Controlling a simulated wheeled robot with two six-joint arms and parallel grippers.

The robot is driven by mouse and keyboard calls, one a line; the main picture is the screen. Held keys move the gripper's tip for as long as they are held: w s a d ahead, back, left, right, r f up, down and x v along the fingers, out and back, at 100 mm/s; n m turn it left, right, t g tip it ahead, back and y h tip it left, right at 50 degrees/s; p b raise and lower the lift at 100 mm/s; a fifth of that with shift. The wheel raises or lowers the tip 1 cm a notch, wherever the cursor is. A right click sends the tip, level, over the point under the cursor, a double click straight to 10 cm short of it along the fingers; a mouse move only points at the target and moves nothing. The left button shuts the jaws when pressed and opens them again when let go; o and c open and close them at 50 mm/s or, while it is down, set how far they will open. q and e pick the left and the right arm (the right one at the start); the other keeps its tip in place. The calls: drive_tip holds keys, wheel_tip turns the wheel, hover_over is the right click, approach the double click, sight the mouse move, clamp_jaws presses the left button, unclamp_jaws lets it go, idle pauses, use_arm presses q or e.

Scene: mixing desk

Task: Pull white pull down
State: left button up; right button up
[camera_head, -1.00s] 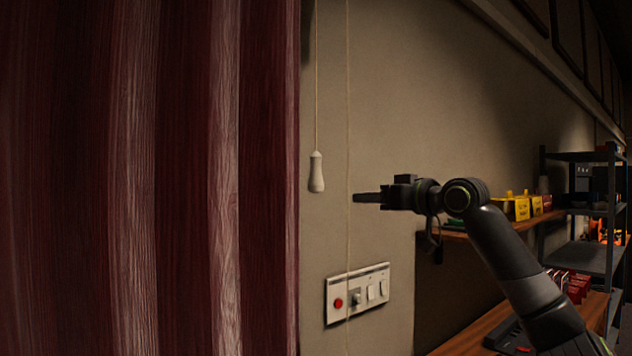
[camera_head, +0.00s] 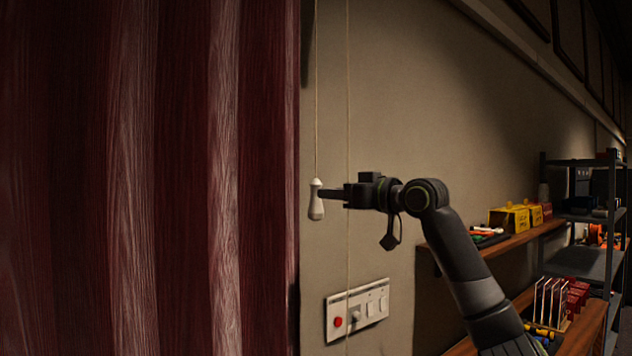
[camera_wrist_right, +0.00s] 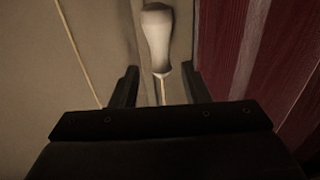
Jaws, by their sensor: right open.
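The white pull (camera_head: 316,203) hangs upright on a thin cord in front of the wall, right of the dark red curtain. My right gripper (camera_head: 327,193) reaches it from the right, with its fingertips at the pull's upper part. In the right wrist view the pull (camera_wrist_right: 157,38) appears upside down, with its cord running down between the two spread fingers (camera_wrist_right: 160,78). The right gripper is open, and the pull is not clamped. Whether a finger touches it cannot be told. My left gripper is out of view.
The red curtain (camera_head: 180,180) fills the left side. A second thin cord (camera_head: 348,100) hangs just right of the pull. A switch panel (camera_head: 357,310) with a red button is on the wall below. Shelves with yellow boxes (camera_head: 510,218) stand at the right.

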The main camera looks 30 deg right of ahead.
sight(316, 198)
drive_tip(key=p+x, duration=0.2)
drive_tip(key=x, duration=0.3)
drive_tip(key=shift+w+r, duration=0.15)
drive_tip(key=shift+w, duration=0.1)
drive_tip(key=shift+w+a+p, duration=0.15)
drive_tip(key=shift+w+p, duration=0.2)
drive_tip(key=shift+w, duration=0.1)
clamp_jaws()
